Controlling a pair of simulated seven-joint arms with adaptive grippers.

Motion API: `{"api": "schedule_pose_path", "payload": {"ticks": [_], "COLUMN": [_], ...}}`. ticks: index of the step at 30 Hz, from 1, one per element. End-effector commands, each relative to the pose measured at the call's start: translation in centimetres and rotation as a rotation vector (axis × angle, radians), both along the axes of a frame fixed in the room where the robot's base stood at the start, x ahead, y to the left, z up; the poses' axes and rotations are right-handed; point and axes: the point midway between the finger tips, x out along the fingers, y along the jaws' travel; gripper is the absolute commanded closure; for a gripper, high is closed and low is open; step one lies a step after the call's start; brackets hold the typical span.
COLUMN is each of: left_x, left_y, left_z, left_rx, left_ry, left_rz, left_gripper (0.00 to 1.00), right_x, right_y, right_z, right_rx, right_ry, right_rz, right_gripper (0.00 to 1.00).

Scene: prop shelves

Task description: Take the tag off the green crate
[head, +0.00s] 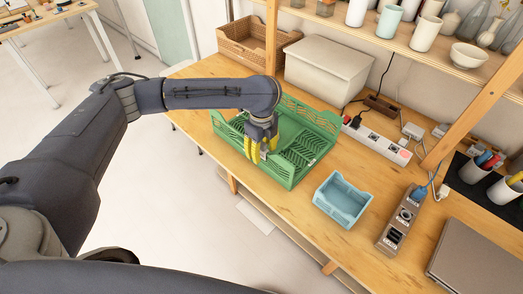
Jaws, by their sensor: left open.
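The green crate (310,117) stands on the wooden table, left of the small blue crate. My left gripper (258,158) comes down from above, over the near left part of the green crate. Its yellow fingers are open and hide part of the crate's front wall. A small grey patch shows by the fingertips; I cannot tell whether it is the tag or part of the gripper. Whether the fingers touch the crate is unclear. My right gripper is not in view.
A small blue crate (342,199) stands right of the green one. A power strip (376,144) lies behind, near a white lidded box (327,70) and a brown basket (248,45). A grey socket block (399,220) and a laptop (480,262) are at right.

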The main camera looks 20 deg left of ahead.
Motion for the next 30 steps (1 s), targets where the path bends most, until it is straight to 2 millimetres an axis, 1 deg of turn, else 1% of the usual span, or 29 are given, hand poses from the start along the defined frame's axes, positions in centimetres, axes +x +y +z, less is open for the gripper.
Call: {"api": "schedule_pose_path", "payload": {"ticks": [11,22,27,28,30], "left_x": [0.0,0.0,0.0,0.0,-0.01], "left_y": [0.0,0.01,0.01,0.01,0.02], "left_z": [-0.15,-0.14,-0.14,-0.14,-0.14], "left_rx": [0.0,0.0,0.0,0.0,0.0], "left_ry": [0.0,0.0,0.0,0.0,0.0], "left_rz": [0.0,0.0,0.0,0.0,0.0], "left_gripper": [0.57,1.0,1.0,0.89,0.97], "right_x": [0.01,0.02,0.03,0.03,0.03], "right_y": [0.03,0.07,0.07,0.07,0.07], "right_z": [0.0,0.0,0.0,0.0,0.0], "right_rx": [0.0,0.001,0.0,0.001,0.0], "right_ry": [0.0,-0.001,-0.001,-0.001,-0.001], "right_rz": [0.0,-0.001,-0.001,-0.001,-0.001], "right_gripper": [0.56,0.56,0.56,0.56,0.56]}}
